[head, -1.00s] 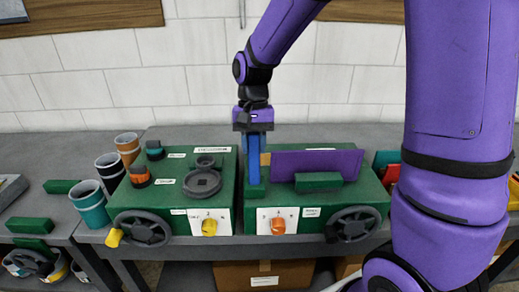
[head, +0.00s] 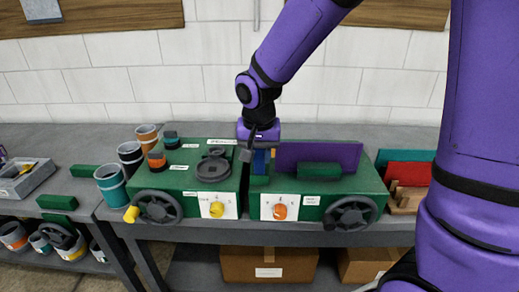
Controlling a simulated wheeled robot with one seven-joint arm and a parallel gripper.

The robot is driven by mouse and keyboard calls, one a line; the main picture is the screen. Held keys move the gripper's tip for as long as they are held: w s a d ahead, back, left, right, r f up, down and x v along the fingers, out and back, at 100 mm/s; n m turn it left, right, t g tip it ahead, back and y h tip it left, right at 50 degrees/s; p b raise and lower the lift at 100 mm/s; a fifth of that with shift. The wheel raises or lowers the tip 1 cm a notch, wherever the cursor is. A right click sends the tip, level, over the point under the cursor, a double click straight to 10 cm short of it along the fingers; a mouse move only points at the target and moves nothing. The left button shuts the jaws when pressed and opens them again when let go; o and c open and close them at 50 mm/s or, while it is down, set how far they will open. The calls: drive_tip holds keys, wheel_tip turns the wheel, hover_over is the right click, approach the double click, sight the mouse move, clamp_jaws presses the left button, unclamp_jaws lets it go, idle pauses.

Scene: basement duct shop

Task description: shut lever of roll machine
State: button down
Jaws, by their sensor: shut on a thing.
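Two green machines stand side by side on the grey bench. The right machine (head: 320,184) has a purple plate (head: 318,156), an orange knob (head: 280,212) and a dark handwheel (head: 350,214). A blue lever (head: 260,161) shows at its left end, by the gap between the machines. My gripper (head: 258,149) is over that lever from above and is shut on it. The gripper hides the lever's upper part. The left machine (head: 205,160) has a dark round disc (head: 213,167), a yellow knob (head: 217,209) and a handwheel (head: 158,207).
Several cups (head: 112,182) stand left of the machines. A grey tray (head: 25,178) lies at the far left. Red and teal pieces in a wooden holder (head: 405,198) stand to the right, partly behind my arm. Cardboard boxes (head: 268,265) sit below the bench.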

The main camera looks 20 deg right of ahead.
drive_tip(key=shift+s+f, duration=0.15)
drive_tip(key=shift+s, duration=0.05)
drive_tip(key=c, duration=0.8)
unclamp_jaws()
drive_tip(key=shift+w, duration=0.1)
wheel_tip(320, 180, up, 11)
drive_tip(key=s, duration=0.1)
drive_tip(key=shift+s+a, duration=0.2)
drive_tip(key=shift+a, duration=0.15)
drive_tip(key=shift+f, duration=0.1)
drive_tip(key=s+d+r+n+t, duration=0.2)
drive_tip(key=s+d, duration=0.3)
drive_tip(key=s, duration=0.4)
drive_tip(key=s+d+r+n+t, duration=0.1)
drive_tip(key=s+d+r, duration=0.3)
drive_tip(key=s, duration=0.6)
drive_tip(key=shift+s+d+n+t+y, duration=0.15)
drive_tip(key=shift+d+n+t+y, duration=0.2)
drive_tip(key=shift+d+n, duration=0.65)
